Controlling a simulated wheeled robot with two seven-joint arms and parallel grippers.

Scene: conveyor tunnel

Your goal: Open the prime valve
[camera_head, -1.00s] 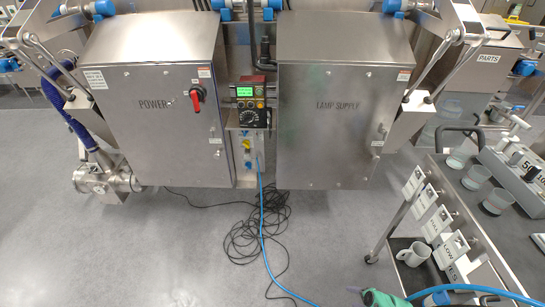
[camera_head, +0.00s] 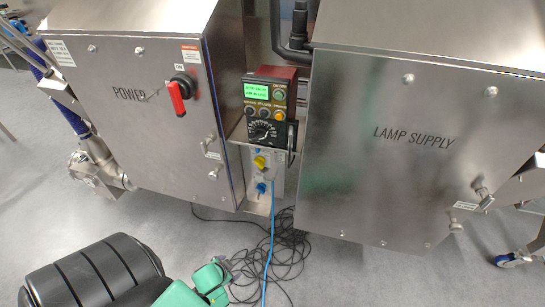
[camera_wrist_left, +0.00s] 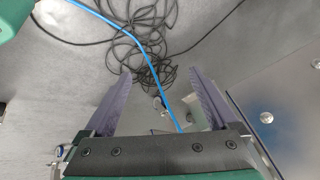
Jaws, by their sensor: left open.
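Between two steel cabinets, a narrow panel (camera_head: 279,175) carries a small yellow valve handle (camera_head: 260,162) with a blue fitting (camera_head: 262,188) below it. I cannot read any prime label here. A blue hose (camera_head: 268,250) runs down from the panel to the floor. It also shows in the left wrist view (camera_wrist_left: 130,38). My left gripper (camera_wrist_left: 158,74) is open and empty in the left wrist view, with the hose and black cables beyond its fingers. In the head view, green and black parts of my arm show at the bottom, below the panel. My right gripper is out of view.
The POWER cabinet (camera_head: 130,120) with a red switch (camera_head: 178,97) is left of the panel; the LAMP SUPPLY cabinet (camera_head: 400,170) is right. A control box (camera_head: 270,105) with a lit green display sits above. Tangled black cables (camera_head: 290,250) lie on the grey floor.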

